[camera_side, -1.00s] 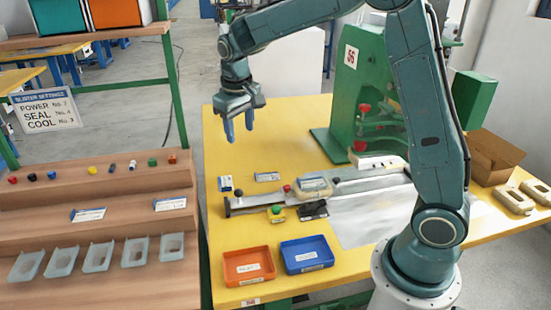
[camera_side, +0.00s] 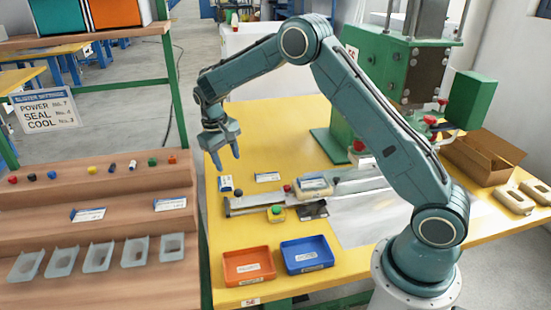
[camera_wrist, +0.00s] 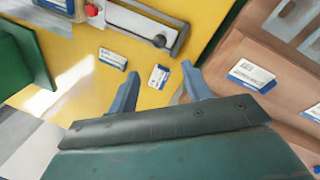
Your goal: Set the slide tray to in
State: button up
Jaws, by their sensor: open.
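The slide tray (camera_side: 315,185) is a pale piece on a long grey rail (camera_side: 250,204) on the yellow table, left of the green press. A dark knob (camera_side: 238,193) stands near the rail's left end and a red knob (camera_side: 287,188) is beside the tray. In the wrist view the rail (camera_wrist: 145,28) and its dark knob (camera_wrist: 160,40) show at the top. My gripper (camera_side: 227,163) is open and empty above the table, behind the rail's left end. In the wrist view its two fingers (camera_wrist: 160,72) are apart, with the knob beyond them.
Two labelled cards (camera_side: 225,183) (camera_side: 267,177) lie behind the rail. A green button on a yellow box (camera_side: 276,212), an orange bin (camera_side: 248,266) and a blue bin (camera_side: 306,254) are in front. The green press (camera_side: 380,85) stands behind right. Wooden steps (camera_side: 100,210) are at left.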

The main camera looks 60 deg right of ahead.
aim_at(238, 190)
jog(key=f, duration=0.4)
jog(key=d+f, duration=0.1)
jog(key=f, duration=0.4)
jog(key=d+f, duration=0.1)
jog(key=f, duration=0.3)
jog(key=shift+s+d+f, duration=0.2)
jog(key=shift+s+d, duration=0.05)
jog(key=shift+s, duration=0.05)
grip_shut()
jog(key=shift+d, duration=0.1)
